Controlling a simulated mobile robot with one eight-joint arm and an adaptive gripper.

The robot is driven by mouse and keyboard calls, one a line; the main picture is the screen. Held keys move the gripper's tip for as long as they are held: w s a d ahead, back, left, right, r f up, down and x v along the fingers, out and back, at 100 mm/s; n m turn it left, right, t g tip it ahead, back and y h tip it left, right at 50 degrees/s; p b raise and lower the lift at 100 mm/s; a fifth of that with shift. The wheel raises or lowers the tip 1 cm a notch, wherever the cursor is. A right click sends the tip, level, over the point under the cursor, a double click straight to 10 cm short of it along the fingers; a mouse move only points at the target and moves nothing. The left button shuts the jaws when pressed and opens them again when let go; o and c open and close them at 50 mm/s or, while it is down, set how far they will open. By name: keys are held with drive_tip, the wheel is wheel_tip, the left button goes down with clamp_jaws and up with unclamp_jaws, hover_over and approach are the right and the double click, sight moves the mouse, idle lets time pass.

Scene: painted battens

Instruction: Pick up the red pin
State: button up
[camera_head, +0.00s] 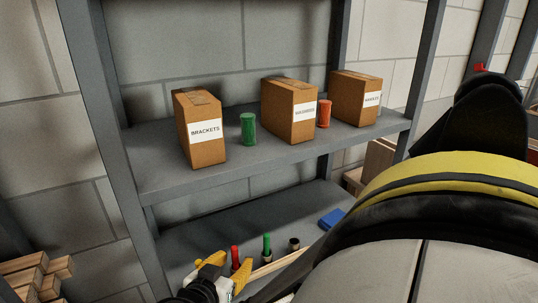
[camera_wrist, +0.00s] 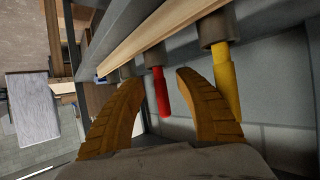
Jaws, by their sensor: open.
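There is a visible gap on each side of the pin. In the head view my gripper (camera_head: 232,262) is open at the pin, its fingers partly hiding the pin's base.
A yellow pin (camera_wrist: 224,85) stands close by the right finger in the wrist view. A green pin (camera_head: 267,245), a dark holder (camera_head: 294,243) and a blue object (camera_head: 331,218) are further along the shelf. A pale wooden batten (camera_head: 278,262) runs beside the pins. The upper shelf (camera_head: 235,168) overhangs.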

drive_tip(key=shift+w+f, duration=0.2)
drive_tip(key=shift+w, duration=0.2)
drive_tip(key=shift+c, duration=0.4)
drive_tip(key=shift+d, duration=0.1)
clamp_jaws()
drive_tip(key=shift+r, duration=0.1)
